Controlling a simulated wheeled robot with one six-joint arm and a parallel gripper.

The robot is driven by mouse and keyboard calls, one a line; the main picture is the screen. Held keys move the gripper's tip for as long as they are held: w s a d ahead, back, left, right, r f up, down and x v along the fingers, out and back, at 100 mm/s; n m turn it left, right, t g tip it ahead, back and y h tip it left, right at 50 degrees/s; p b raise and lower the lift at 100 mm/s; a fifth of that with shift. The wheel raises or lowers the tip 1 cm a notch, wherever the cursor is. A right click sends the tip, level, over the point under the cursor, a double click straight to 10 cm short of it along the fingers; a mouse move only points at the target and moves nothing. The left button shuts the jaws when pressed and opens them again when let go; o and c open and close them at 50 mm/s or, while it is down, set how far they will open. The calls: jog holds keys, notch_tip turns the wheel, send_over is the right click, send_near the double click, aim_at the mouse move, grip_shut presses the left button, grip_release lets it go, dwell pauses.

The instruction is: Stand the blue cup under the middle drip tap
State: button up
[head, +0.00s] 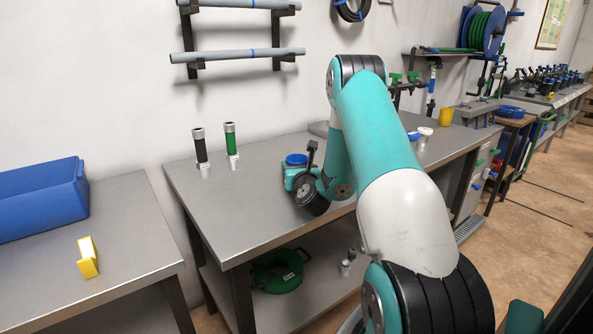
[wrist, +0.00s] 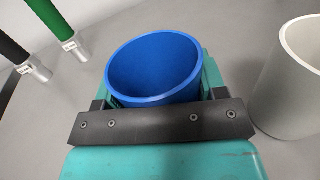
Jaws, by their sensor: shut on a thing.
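The blue cup (head: 296,159) is held in my gripper (head: 300,170) over the near-left part of the long steel bench (head: 250,185). In the wrist view the blue cup (wrist: 152,68) shows its open, empty-looking mouth. The jaws of my gripper (wrist: 158,95) are shut on it. I cannot tell whether its base touches the bench. Green-handled taps (head: 413,77) show on the back wall beyond my arm. My arm hides part of that area, and I cannot make out the middle drip tap.
A white cup (wrist: 292,85) stands close to the right of my gripper. Black-handled (head: 201,150) and green-handled (head: 231,143) upright tools stand at the bench's back left. A yellow cup (head: 446,117) stands farther along. A blue bin (head: 40,198) is on the left table.

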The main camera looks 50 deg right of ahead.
notch_tip(320, 180, up, 20)
jog(key=p, duration=1.9)
jog(key=shift+p, duration=0.35)
